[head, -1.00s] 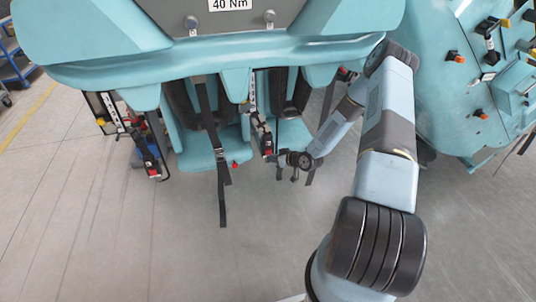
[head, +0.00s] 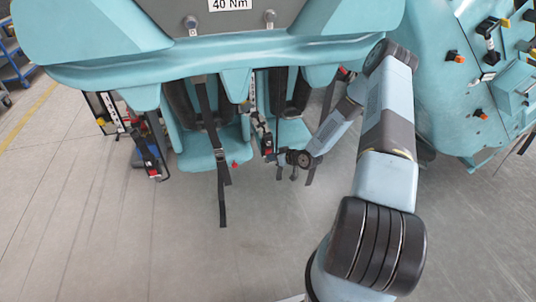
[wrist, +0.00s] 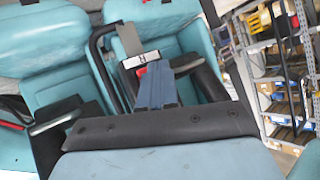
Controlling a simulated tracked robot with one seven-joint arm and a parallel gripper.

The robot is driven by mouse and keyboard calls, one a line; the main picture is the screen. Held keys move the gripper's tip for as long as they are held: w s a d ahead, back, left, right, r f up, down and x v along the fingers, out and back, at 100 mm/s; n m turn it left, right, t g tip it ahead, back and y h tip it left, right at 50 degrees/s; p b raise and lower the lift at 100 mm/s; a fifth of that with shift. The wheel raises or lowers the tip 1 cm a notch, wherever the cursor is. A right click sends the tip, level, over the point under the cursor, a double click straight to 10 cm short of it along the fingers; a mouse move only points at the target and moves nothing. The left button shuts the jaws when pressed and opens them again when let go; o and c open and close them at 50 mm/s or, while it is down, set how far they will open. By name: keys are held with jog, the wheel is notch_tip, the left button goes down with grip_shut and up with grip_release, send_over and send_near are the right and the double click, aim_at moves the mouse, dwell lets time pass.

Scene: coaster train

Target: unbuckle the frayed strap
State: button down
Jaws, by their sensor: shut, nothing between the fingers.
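A long black strap (head: 209,125) hangs from the teal car down past the left seat, its loose end near the floor. Another black strap (head: 328,105) hangs at the right, partly behind my arm. A red-marked buckle-like part (head: 267,143) sits between the seats; a similar one (head: 151,163) is at the far left. I cannot tell which strap is frayed. My gripper (head: 282,158) is shut and empty, just right of and below the middle red part; contact is unclear.
Teal seats (head: 212,150) hang under the car's body (head: 210,60). A second teal unit (head: 465,90) with knobs stands at the right. In the wrist view, a dark bar (wrist: 160,127) crosses the foreground and shelving (wrist: 285,80) stands at the right. The floor in front is clear.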

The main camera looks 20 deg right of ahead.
jog(key=shift+w, duration=0.5)
dwell(0.8)
jog(key=shift+s, duration=0.9)
jog(key=shift+s, duration=0.1)
jog(key=s, duration=0.4)
jog(key=shift+s, duration=0.4)
dwell(0.7)
